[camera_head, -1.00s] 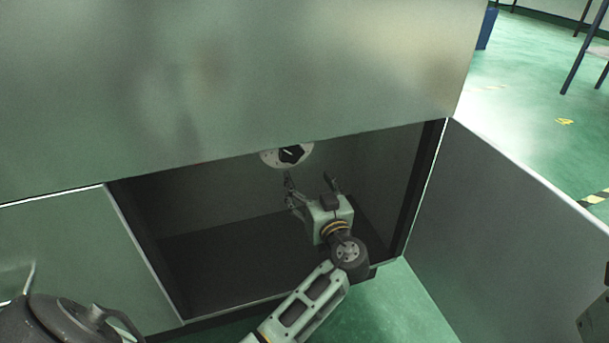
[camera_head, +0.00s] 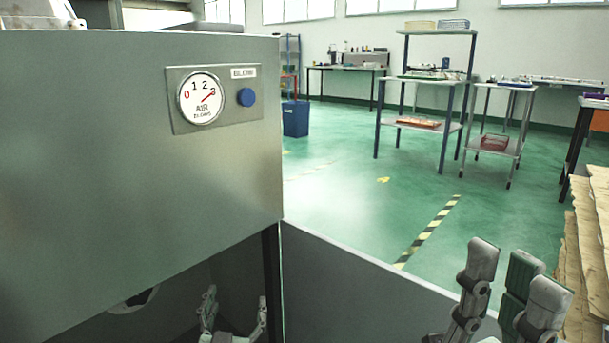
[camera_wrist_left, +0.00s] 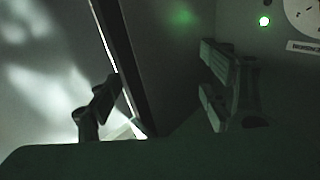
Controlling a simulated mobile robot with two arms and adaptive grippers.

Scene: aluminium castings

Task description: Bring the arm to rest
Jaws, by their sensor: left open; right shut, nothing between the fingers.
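My left gripper (camera_head: 235,318) is open at the bottom edge of the head view, inside the dark opening of the grey metal cabinet (camera_head: 130,170). Its two fingers are spread with nothing between them; the rest of the arm is below the picture. In the left wrist view, the open left gripper (camera_wrist_left: 165,95) has a finger on each side and no part between them. My right gripper (camera_head: 505,295) stands at the lower right, fingers pointing up, shut and empty, outside the cabinet.
A grey panel (camera_head: 350,295) runs beside the opening. A round pale disc (camera_head: 134,299) shows inside the cabinet. An air gauge (camera_head: 201,97) and blue button (camera_head: 246,97) are on the front. Cardboard sheets (camera_head: 590,230) stack at right. Green floor (camera_head: 340,190) lies open beyond.

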